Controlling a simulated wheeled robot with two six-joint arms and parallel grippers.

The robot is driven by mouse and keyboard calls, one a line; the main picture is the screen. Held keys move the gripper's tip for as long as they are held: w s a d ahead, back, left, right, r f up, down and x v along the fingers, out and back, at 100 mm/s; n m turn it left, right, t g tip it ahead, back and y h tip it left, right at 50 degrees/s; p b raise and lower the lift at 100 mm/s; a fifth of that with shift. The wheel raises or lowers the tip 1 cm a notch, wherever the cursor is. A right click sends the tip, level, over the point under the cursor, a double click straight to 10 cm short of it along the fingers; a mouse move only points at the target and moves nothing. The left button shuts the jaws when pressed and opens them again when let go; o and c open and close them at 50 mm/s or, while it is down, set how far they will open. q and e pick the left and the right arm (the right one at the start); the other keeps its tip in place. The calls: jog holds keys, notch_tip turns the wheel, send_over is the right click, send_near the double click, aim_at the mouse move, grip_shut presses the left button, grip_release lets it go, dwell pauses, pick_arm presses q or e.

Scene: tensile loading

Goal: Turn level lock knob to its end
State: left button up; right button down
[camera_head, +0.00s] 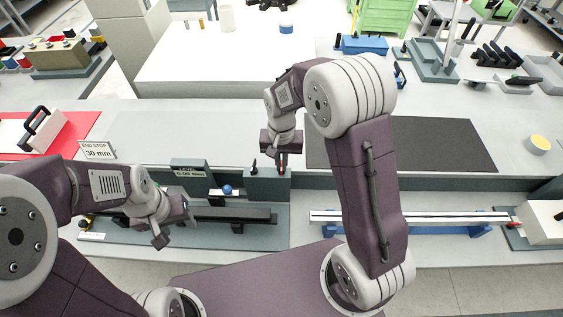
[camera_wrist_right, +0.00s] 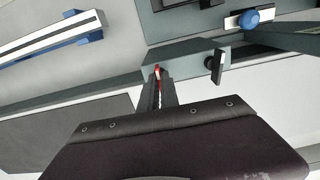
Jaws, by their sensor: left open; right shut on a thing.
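A small red knob (camera_head: 282,170), apparently the level lock knob, is on the grey block (camera_head: 262,186) at the bench's front edge. My right gripper (camera_head: 282,163) reaches down from above and is shut on it. In the right wrist view the red knob (camera_wrist_right: 157,70) shows at the fingertips, which hide most of it. A black knob (camera_wrist_right: 216,66) stands beside it on the same block, apart from the fingers. My left gripper (camera_head: 172,227) is open and empty at the left, near the dark rail (camera_head: 235,214).
A blue ball knob (camera_head: 227,190) is on a white slide left of the block. A readout panel (camera_head: 190,171) stands behind it and an "END STOP 30 mm" sign (camera_head: 97,150) further left. A long white rail (camera_head: 410,217) lies right. The dark mat (camera_head: 430,145) is clear.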

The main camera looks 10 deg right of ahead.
dwell(0.3)
jog(key=c, duration=1.6)
grip_release()
jog(key=shift+r, duration=0.15)
notch_tip(320, 180, up, 9)
